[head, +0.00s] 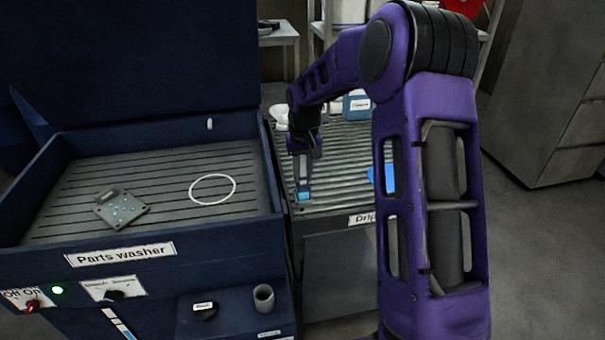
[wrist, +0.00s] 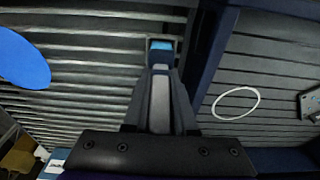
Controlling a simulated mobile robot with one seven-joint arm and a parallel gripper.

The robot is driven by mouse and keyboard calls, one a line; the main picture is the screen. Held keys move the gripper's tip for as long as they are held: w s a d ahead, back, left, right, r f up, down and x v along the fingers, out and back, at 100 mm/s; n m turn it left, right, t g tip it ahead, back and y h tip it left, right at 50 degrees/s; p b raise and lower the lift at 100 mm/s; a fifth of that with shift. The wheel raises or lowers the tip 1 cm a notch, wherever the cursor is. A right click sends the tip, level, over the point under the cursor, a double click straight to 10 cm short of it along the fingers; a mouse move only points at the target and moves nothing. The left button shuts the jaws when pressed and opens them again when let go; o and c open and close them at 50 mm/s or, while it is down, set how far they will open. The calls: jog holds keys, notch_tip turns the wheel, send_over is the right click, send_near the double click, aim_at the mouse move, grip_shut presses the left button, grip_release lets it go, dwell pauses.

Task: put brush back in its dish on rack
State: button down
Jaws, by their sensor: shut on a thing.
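My gripper (head: 303,175) points down over the left part of the ribbed drip rack (head: 340,145). It is shut on the brush (head: 303,194), of which only a small light blue part shows. In the wrist view the brush (wrist: 161,45) is a blue patch at the fingertips; the fingers hide the rest. I cannot tell whether it touches the ribs. A flat, round blue thing (head: 389,178), perhaps the dish, lies on the rack to the right, partly behind my arm. It also shows whole-blue at the left of the wrist view (wrist: 22,58).
A blue container (head: 356,108) and white items (head: 280,115) stand at the rack's back.

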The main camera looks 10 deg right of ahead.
aim_at(304, 187)
jog(key=shift+f, duration=0.2)
jog(key=c, duration=0.7)
grip_release()
jog(key=r, duration=0.4)
jog(key=s+r, duration=0.1)
jog(key=r, duration=0.7)
jog(key=shift+s+r+p, duration=0.2)
jog(key=shift+s+p, duration=0.1)
jog(key=shift+p, duration=0.1)
